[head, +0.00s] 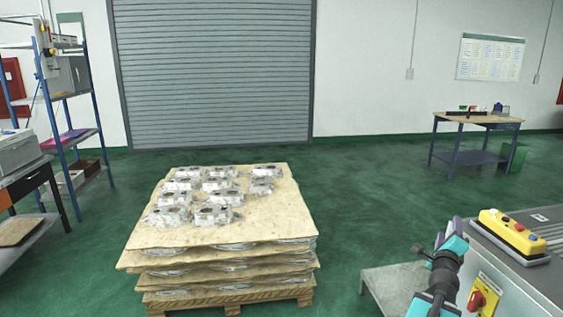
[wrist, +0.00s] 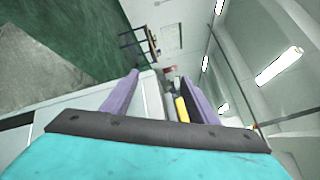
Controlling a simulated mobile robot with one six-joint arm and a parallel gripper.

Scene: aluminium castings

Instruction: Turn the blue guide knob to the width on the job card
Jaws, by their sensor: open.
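I cannot make out a blue guide knob or a job card in either view. My gripper (head: 449,234) is at the lower right of the head view, beside a grey machine (head: 515,275). In the wrist view its two purple fingers stand apart with nothing held between them (wrist: 163,84). A yellow control box (head: 512,232) with several coloured buttons sits on the machine top, right of my gripper. It also shows as a yellow strip (wrist: 181,108) by the right finger in the wrist view. A red switch on a yellow plate (head: 483,297) is on the machine's side.
A pallet stack (head: 145,236) of castings with board layers stands at the centre. A low grey table (head: 385,283) is beside the machine. A workbench (head: 478,120), a green bin (head: 514,157) and a wall chart (head: 490,57) are farther back. Shelving (head: 82,135) is left. Green floor between is clear.

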